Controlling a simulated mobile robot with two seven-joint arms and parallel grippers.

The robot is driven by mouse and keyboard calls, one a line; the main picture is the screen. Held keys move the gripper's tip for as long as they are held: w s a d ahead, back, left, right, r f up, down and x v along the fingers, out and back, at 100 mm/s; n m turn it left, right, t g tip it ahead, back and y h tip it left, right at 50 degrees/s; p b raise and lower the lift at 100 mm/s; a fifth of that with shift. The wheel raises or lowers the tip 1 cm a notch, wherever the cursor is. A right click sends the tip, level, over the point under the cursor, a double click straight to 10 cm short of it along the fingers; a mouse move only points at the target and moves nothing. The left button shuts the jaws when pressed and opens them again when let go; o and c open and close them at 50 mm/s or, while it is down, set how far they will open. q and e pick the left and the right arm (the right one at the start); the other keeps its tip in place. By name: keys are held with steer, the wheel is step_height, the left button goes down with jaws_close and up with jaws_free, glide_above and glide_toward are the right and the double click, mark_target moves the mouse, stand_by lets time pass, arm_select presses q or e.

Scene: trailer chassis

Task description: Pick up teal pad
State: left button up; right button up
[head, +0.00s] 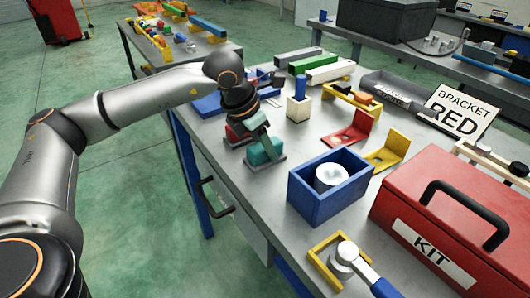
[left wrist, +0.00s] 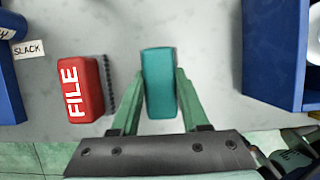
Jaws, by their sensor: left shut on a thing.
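The teal pad (head: 265,150) is a small rounded block near the left edge of the grey workbench. In the left wrist view the teal pad (left wrist: 159,75) stands between two green fingers, which touch its sides. My left gripper (head: 258,138) reaches down over it and is shut on it; it also shows in the left wrist view (left wrist: 158,100). I cannot tell whether the pad is lifted off the bench. My right gripper is in neither view.
A red FILE block (left wrist: 84,88) stands close left of the pad, with a dark toothed strip beside it. A blue open box (head: 324,192) holding a white round part is to the right. A red KIT toolbox (head: 430,200) fills the bench's right front.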

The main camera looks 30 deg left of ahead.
arm_select(q)
jaws_close()
steer(key=shift+r, duration=0.15)
steer(key=shift+r, duration=0.6)
steer(key=s+r, duration=1.1)
steer(key=s, duration=0.3)
steer(key=shift+r+p, duration=0.3)
steer(key=shift+o, duration=0.8)
jaws_free()
jaws_close()
